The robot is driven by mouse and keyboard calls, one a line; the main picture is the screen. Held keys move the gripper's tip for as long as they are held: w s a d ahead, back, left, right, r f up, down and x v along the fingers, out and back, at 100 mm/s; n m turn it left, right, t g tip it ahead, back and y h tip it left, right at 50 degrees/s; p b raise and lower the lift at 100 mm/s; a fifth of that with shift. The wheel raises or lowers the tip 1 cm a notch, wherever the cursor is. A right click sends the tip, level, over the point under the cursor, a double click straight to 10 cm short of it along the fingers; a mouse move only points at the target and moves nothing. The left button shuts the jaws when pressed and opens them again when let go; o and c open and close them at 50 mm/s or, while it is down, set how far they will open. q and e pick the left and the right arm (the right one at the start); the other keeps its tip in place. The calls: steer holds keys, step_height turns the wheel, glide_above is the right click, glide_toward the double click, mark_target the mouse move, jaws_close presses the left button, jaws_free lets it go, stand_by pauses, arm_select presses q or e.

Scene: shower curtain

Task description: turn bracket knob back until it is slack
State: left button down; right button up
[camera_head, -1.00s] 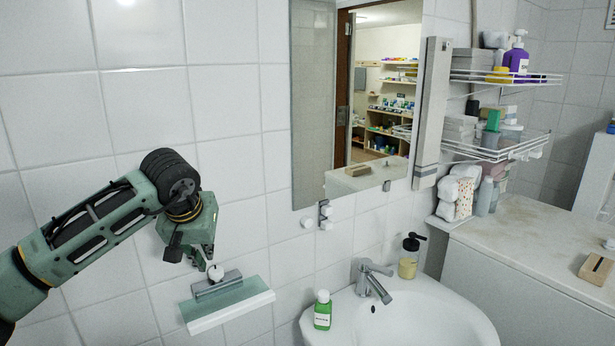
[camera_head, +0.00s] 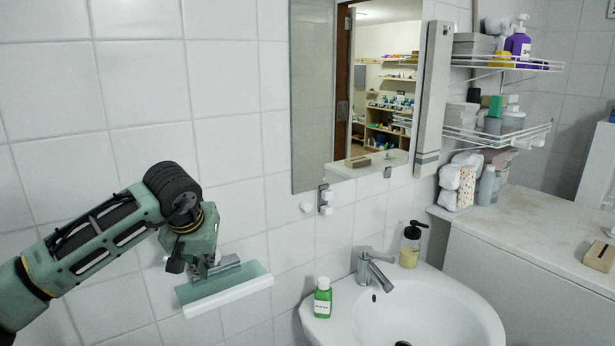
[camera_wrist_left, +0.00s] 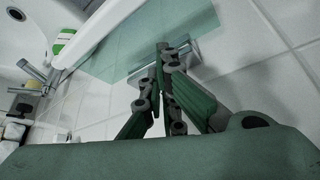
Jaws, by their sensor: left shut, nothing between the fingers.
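A grey metal bracket (camera_head: 228,269) on the tiled wall holds a small glass shelf (camera_head: 235,284) with a white front edge. The bracket (camera_wrist_left: 200,47) and the greenish glass (camera_wrist_left: 140,40) also show in the left wrist view. My left gripper (camera_head: 207,270) comes in from the left and is right at the bracket, over its left part. In the left wrist view its fingertips (camera_wrist_left: 163,48) are together, with nothing seen between them, in front of the bracket. The bracket knob is mostly or wholly hidden behind the gripper. I cannot tell whether the fingers touch it. My right gripper is not in view.
A green bottle (camera_head: 322,297) stands on the sink rim (camera_head: 345,310), right of the shelf. A tap (camera_head: 370,268) and a soap dispenser (camera_head: 411,244) stand behind the basin. A mirror (camera_head: 312,100) hangs above. The wall left of it is bare.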

arm_select(q)
steer(key=shift+w, duration=0.4)
stand_by(0.4)
steer(key=shift+w+r+p, duration=0.15)
steer(key=shift+r+p, duration=0.05)
steer(key=shift+p, duration=0.4)
steer(key=shift+s+d, duration=0.1)
steer(key=shift+s, duration=0.15)
stand_by(0.4)
steer(key=r+p, duration=0.4)
steer(key=r, duration=0.1)
steer(key=shift+s+r, duration=0.2)
steer(key=shift+r, duration=0.1)
steer(key=shift+f, duration=0.1)
